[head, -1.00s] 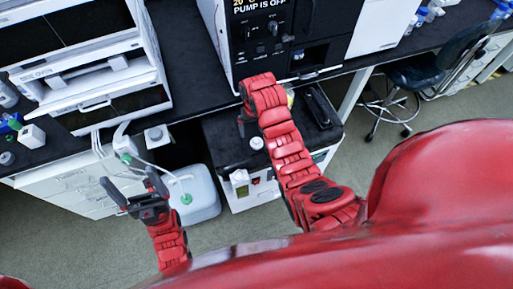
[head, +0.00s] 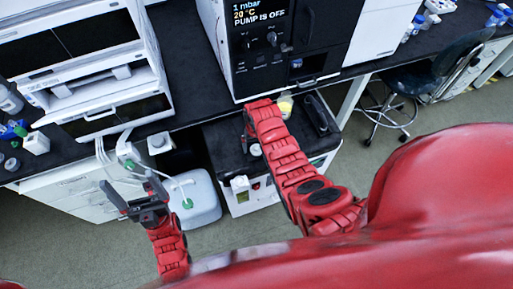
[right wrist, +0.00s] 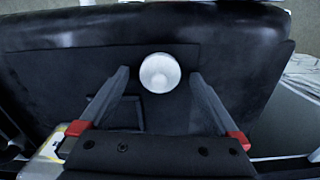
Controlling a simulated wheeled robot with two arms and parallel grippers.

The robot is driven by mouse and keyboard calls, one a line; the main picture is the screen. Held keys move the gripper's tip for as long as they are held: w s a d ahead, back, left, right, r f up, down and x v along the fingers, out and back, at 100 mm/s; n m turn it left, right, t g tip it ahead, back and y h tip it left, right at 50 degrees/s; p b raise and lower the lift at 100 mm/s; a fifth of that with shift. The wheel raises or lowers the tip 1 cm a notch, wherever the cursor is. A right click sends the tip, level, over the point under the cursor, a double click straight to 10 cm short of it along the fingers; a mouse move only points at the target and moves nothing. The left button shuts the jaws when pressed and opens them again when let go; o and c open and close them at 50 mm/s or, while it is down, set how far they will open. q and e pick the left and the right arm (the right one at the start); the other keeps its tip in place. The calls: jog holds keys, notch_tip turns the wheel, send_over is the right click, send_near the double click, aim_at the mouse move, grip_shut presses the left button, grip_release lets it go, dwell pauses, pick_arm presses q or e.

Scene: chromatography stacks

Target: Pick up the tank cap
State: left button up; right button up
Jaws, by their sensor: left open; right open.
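The tank cap is a small white round cap (head: 255,149) on the black top of a low white unit (head: 212,138) under the bench. In the right wrist view the cap (right wrist: 160,72) shows from above, between and slightly beyond my two finger tips. My right gripper (right wrist: 159,76) is open and empty, with one finger to each side of the cap; I cannot tell the height gap. In the head view my right forearm hides most of that gripper. My left gripper (head: 128,187) is open and empty, away from the unit, at the lower left.
A black instrument (head: 265,60) with a pump display stands on the bench behind the unit. A white container (head: 196,198) with a green cap and tubing stands left of the unit. A yellow-topped item (head: 285,103) and a black tray (head: 318,112) lie on the unit's back right.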

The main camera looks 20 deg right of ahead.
jog(key=c, duration=1.4)
jog(key=shift+r, duration=0.15)
